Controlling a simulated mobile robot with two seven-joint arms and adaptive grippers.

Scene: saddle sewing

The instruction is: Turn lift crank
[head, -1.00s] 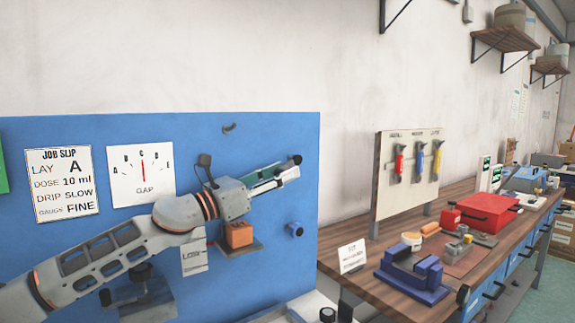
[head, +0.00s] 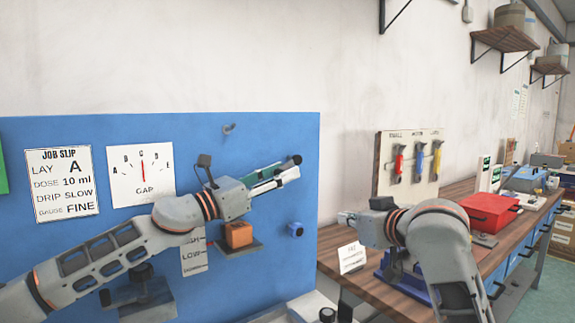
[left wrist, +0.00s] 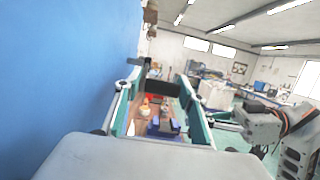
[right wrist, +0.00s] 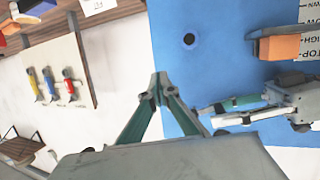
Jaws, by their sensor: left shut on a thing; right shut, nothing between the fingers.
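The blue panel (head: 275,270) carries a dark post (head: 229,129), a round dark knob (head: 296,229) and an orange block (head: 238,235) beside a scale card (head: 194,257). My left gripper (head: 290,168) is shut on a black handle (head: 294,159), likely the crank's, at the panel's right. The handle shows between the fingers in the left wrist view (left wrist: 160,88); its mount is hidden. My right gripper (head: 346,217) is shut and empty, right of the panel above the bench. Its closed fingertips show in the right wrist view (right wrist: 158,78), apart from the knob.
The wooden bench (head: 333,262) bears a tool board (head: 408,170), a white card (head: 352,257), a blue vise-like thing (head: 396,272) partly behind my right arm, and a red box (head: 488,208). A job slip (head: 61,182) and gap dial (head: 141,174) are on the panel.

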